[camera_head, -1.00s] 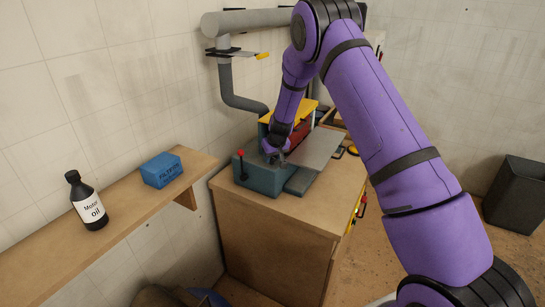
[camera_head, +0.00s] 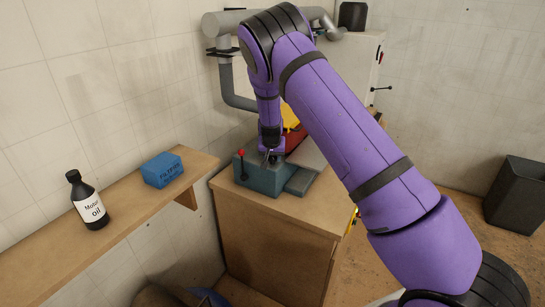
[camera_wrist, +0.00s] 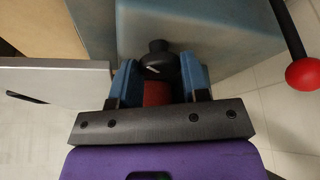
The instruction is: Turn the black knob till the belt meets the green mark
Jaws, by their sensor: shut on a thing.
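The black knob (camera_wrist: 160,62), with a short white line on it, sits on the teal machine (camera_wrist: 200,35) in the wrist view. My gripper (camera_wrist: 159,78) is shut on the knob, with one blue finger on each side of it. In the head view my gripper (camera_head: 271,155) points down at the top of the teal machine (camera_head: 268,180), and my arm hides the knob's surroundings. A red part (camera_wrist: 156,94) shows between the fingers, and a red part (camera_head: 296,139) shows behind my wrist. I cannot tell whether either is the belt. The green mark is not visible.
A lever with a red ball (camera_head: 241,153) stands at the machine's left front, close beside my gripper in the wrist view (camera_wrist: 303,74). The machine rests on a wooden cabinet (camera_head: 265,235). A shelf (camera_head: 130,205) at left holds a motor oil bottle (camera_head: 87,200) and blue filter box (camera_head: 162,170).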

